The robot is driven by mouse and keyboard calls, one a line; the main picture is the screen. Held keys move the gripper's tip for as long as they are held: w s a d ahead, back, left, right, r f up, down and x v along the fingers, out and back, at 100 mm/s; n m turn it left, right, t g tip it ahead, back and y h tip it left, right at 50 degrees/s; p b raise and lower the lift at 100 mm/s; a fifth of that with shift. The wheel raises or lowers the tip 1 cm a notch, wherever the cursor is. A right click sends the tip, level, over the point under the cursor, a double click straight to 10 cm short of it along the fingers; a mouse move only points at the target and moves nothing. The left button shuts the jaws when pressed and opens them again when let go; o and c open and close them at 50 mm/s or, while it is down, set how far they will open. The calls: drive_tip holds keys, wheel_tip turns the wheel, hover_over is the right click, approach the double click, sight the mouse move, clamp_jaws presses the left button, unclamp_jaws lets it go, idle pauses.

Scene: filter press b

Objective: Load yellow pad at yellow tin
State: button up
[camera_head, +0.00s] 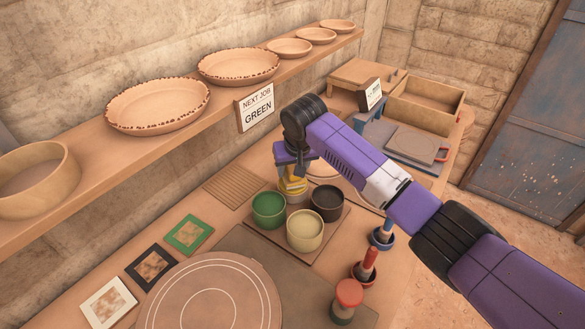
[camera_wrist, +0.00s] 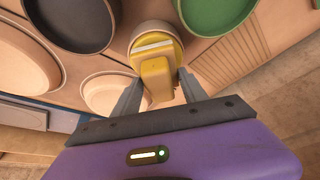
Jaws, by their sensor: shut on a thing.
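My gripper (camera_wrist: 157,88) is shut on the yellow pad (camera_wrist: 155,72). The pad has a narrow grip between the fingers and a wider round end with a white strip. In the head view the pad (camera_head: 292,187) hangs below my gripper (camera_head: 296,165), behind the green tin. The yellow tin (camera_head: 304,230) stands upright and open-topped, nearer the camera and to the right of the pad. In the wrist view a pale round rim shows behind the pad; I cannot tell if it is the tin's.
The green tin (camera_head: 268,210) and dark tin (camera_head: 327,201) flank the yellow tin on a board. Red (camera_head: 368,266) and blue (camera_head: 383,234) handled tools stand at right. A sign (camera_head: 256,107) reads "NEXT JOB GREEN". A shelf (camera_head: 60,213) with dishes overhangs the bench.

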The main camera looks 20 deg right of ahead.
sight(293, 166)
drive_tip(key=shift+f, duration=0.55)
idle(1.9)
wheel_tip(293, 166, up, 7)
drive_tip(key=p, duration=0.6)
drive_tip(key=shift+r+p, duration=0.15)
drive_tip(key=shift+p, duration=0.25)
drive_tip(key=shift+d, duration=0.1)
idle(0.4)
